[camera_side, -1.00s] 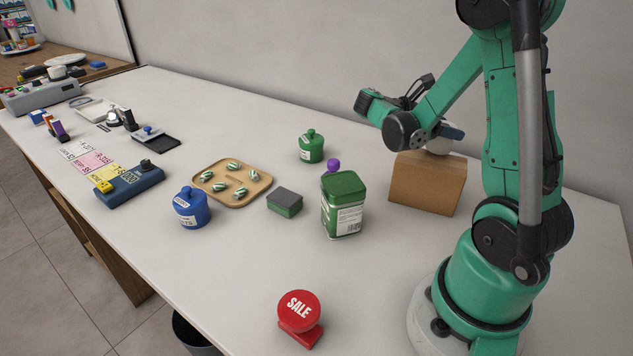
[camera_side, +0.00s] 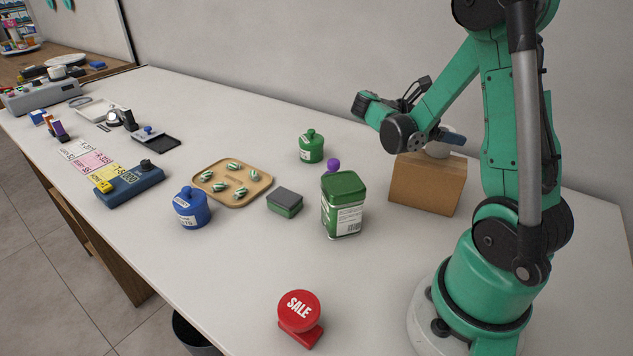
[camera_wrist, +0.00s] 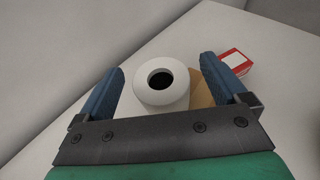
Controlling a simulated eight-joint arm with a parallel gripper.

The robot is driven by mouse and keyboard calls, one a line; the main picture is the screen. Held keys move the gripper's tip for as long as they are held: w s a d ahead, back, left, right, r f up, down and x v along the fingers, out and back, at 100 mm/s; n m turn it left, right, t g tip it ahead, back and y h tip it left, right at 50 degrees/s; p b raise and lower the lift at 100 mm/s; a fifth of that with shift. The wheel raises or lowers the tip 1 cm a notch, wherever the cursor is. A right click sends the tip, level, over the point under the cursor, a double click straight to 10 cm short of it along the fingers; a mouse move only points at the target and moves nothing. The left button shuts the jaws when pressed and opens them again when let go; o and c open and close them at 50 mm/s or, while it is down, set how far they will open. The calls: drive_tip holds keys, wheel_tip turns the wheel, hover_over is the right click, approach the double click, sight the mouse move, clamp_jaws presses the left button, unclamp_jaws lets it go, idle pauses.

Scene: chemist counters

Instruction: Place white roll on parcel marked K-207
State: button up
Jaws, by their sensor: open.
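The white roll (camera_wrist: 151,96) stands upright on a brown cardboard box (camera_wrist: 203,97), its dark core hole facing up in the wrist view. In the side view the roll (camera_side: 437,150) shows only in part on top of the box (camera_side: 427,186), behind my gripper (camera_side: 450,138). In the wrist view my gripper (camera_wrist: 163,66) is open, with one blue finger on each side of the roll and gaps between. No K-207 marking shows on the visible box face.
A green canister (camera_side: 343,206) stands left of the box. A red-and-white box (camera_wrist: 236,62) lies beyond my right finger in the wrist view.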

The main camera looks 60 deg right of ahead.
sight(406, 156)
drive_tip(key=v, duration=0.6)
drive_tip(key=shift+w+a+r, duration=0.1)
drive_tip(key=shift+w+a, duration=0.15)
drive_tip(key=w+a+m+t+y, duration=0.1)
drive_tip(key=a+t, duration=0.2)
drive_tip(key=w+a+f+m+t+y, duration=0.1)
drive_tip(key=w+a+t, duration=0.1)
drive_tip(key=a+t, duration=0.1)
drive_tip(key=w+a+f+m+t+y, duration=0.1)
drive_tip(key=w+a+t+y, duration=0.1)
drive_tip(key=a+t, duration=0.1)
drive_tip(key=shift+w+a+t, duration=0.25)
drive_tip(key=shift+a+t, duration=0.15)
drive_tip(key=shift+t, duration=0.3)
drive_tip(key=w+a+m+t+y, duration=0.1)
drive_tip(key=a+m+t+y, duration=0.5)
drive_tip(key=a, duration=0.6)
drive_tip(key=shift+w+r+m+y, duration=0.3)
drive_tip(key=shift+w+r+m, duration=0.1)
drive_tip(key=shift+r, duration=0.1)
drive_tip(key=shift+o, duration=0.4)
